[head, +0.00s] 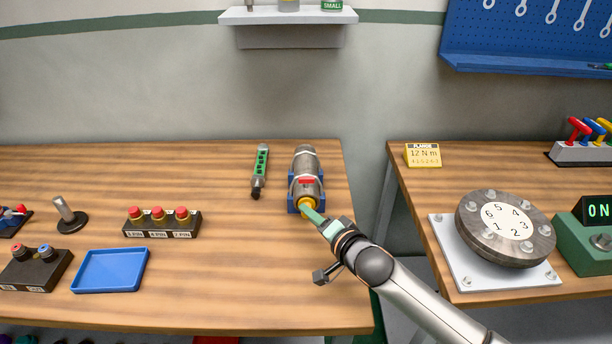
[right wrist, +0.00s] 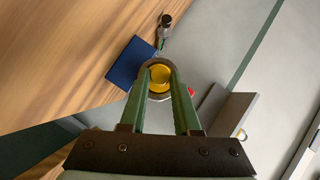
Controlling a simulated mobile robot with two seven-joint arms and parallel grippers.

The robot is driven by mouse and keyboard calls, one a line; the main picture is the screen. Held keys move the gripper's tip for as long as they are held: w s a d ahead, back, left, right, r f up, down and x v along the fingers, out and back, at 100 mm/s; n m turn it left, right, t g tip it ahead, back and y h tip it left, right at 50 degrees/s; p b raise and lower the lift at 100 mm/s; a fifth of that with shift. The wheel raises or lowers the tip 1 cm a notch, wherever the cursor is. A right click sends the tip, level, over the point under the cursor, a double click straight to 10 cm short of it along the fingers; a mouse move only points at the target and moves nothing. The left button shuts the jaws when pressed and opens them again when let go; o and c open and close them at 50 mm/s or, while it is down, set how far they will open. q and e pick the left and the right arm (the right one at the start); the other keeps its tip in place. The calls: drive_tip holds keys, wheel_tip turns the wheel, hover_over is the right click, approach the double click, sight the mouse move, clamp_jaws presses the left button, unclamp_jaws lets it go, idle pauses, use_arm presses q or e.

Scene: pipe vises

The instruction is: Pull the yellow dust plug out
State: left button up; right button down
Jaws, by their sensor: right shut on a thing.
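The yellow dust plug (head: 306,206) sits at the near end of a grey metal cylinder (head: 306,165), which lies in a blue vise (head: 292,190) near the right end of the left workbench. My right gripper (head: 314,214) reaches it from the lower right, shut on the plug. In the right wrist view the yellow plug (right wrist: 159,78) shows between the two green fingertips (right wrist: 161,82), with the cylinder's rim around it. The fingers hide part of the plug in the head view. My left gripper is not in view.
A green tool (head: 260,170) lies left of the vise. A blue tray (head: 110,270), a block with red caps (head: 162,222) and a metal post (head: 68,214) are farther left. A gap separates the right bench with its round flange (head: 505,228).

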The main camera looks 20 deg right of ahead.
drive_tip(key=shift+s+a+p, duration=0.2)
drive_tip(key=shift+s+p, duration=0.15)
drive_tip(key=shift+s, duration=0.25)
drive_tip(key=shift+s, duration=0.15)
drive_tip(key=shift+s+a+p, duration=0.2)
drive_tip(key=shift+s+p, duration=0.1)
drive_tip(key=shift+s, duration=0.35)
drive_tip(key=shift+s+a+p, duration=0.2)
drive_tip(key=shift+s+p, duration=0.05)
drive_tip(key=shift+s, duration=0.4)
